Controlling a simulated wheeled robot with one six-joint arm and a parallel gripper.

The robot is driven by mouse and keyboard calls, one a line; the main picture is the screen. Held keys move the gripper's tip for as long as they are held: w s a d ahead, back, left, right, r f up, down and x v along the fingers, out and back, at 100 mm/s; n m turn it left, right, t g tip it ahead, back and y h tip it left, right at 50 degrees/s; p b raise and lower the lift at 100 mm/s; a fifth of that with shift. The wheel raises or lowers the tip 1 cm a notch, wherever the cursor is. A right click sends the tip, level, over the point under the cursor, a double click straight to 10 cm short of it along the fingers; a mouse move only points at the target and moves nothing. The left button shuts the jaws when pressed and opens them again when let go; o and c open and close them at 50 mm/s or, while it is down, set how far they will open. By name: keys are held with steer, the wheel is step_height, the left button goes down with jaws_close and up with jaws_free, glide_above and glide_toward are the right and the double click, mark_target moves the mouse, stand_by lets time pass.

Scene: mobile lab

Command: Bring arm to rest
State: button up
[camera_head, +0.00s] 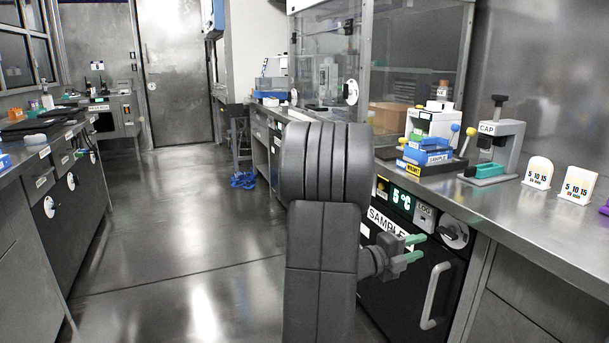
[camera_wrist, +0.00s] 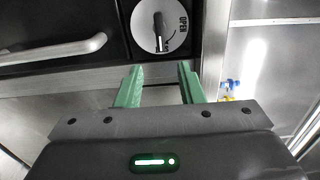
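My gripper (camera_head: 413,248) shows in the head view at the right side of my dark grey arm (camera_head: 325,200), in front of the black sample fridge (camera_head: 405,290). In the wrist view, the two green fingers of my gripper (camera_wrist: 160,86) are apart with nothing between them. The fingers point toward a round dial (camera_wrist: 158,27) marked OPEN on the black front. A gap seems to lie between fingertips and dial. The arm is bent, its upper part raised in the middle of the head view, hiding part of the counter behind.
The fridge handle (camera_head: 435,296) sticks out close to my gripper; it also shows in the wrist view (camera_wrist: 55,50). The steel counter (camera_head: 480,205) above holds a cap press (camera_head: 493,145) and several small boxes. The aisle floor (camera_head: 180,240) on the left is clear.

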mark_target(448, 237)
steer(key=b+x, duration=0.3)
steer(key=x, duration=0.8)
steer(key=shift+d, duration=0.15)
steer(key=n+p, duration=0.1)
steer(key=r+p, duration=0.1)
steer(key=shift+a+n+p, duration=0.2)
steer(key=shift+n+p, duration=0.1)
steer(key=shift+n, duration=0.1)
steer(key=n+p, duration=0.3)
steer(key=shift+a, duration=0.1)
